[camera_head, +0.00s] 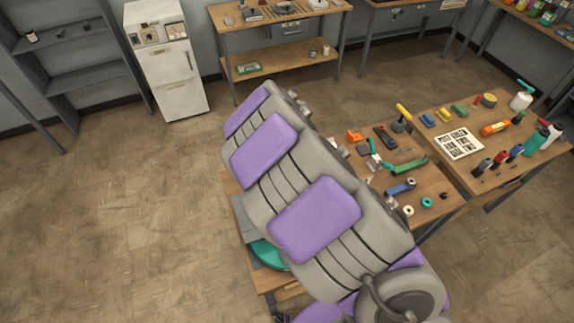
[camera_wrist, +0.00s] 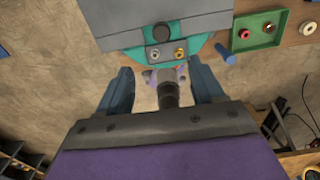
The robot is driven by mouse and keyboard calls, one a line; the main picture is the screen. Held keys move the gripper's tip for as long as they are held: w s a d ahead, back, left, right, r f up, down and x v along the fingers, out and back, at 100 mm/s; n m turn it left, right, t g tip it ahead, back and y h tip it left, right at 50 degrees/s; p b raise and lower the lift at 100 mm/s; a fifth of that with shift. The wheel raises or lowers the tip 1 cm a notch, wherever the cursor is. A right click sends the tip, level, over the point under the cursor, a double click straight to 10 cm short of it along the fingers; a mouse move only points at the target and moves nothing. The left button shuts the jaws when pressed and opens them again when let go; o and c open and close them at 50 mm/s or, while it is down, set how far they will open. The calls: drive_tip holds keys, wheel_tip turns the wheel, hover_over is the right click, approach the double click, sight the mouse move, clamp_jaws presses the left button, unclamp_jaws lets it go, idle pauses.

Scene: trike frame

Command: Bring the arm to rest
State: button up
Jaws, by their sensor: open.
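My gripper (camera_wrist: 160,82) shows in the wrist view with its two blue-grey fingers spread apart. A dark cylinder with a grey end (camera_wrist: 168,92) shows between the fingers; I cannot tell whether it is touched, and the fingers are not closed on it. Just beyond it are a grey block (camera_wrist: 160,22) and a teal round part (camera_wrist: 200,50). In the head view, my purple-padded grey body or arm fills the middle and hides my gripper. A teal part (camera_head: 268,254) shows at its left edge on a wooden bench.
A workbench (camera_head: 440,205) at right holds several tools, bottles and a printed sheet (camera_head: 459,144). A white cabinet (camera_head: 180,90) and shelves (camera_head: 85,78) stand at back left. The left floor (camera_head: 110,220) is clear.

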drive_tip(key=s+d+r+n+b, duration=0.75)
drive_tip(key=s+d+n, duration=0.25)
drive_tip(key=s+n, duration=0.3)
drive_tip(key=s+d+f+n+g+b, duration=0.1)
drive_tip(key=s+d+n+b, duration=0.1)
drive_tip(key=s+n, duration=0.6)
drive_tip(key=s+d+f+n+b, duration=0.2)
drive_tip(key=s+n+b, duration=0.3)
drive_tip(key=s+n, duration=0.3)
drive_tip(key=shift+s+d+n+g, duration=0.3)
drive_tip(key=shift+n+g, duration=0.1)
drive_tip(key=shift+n, duration=1)
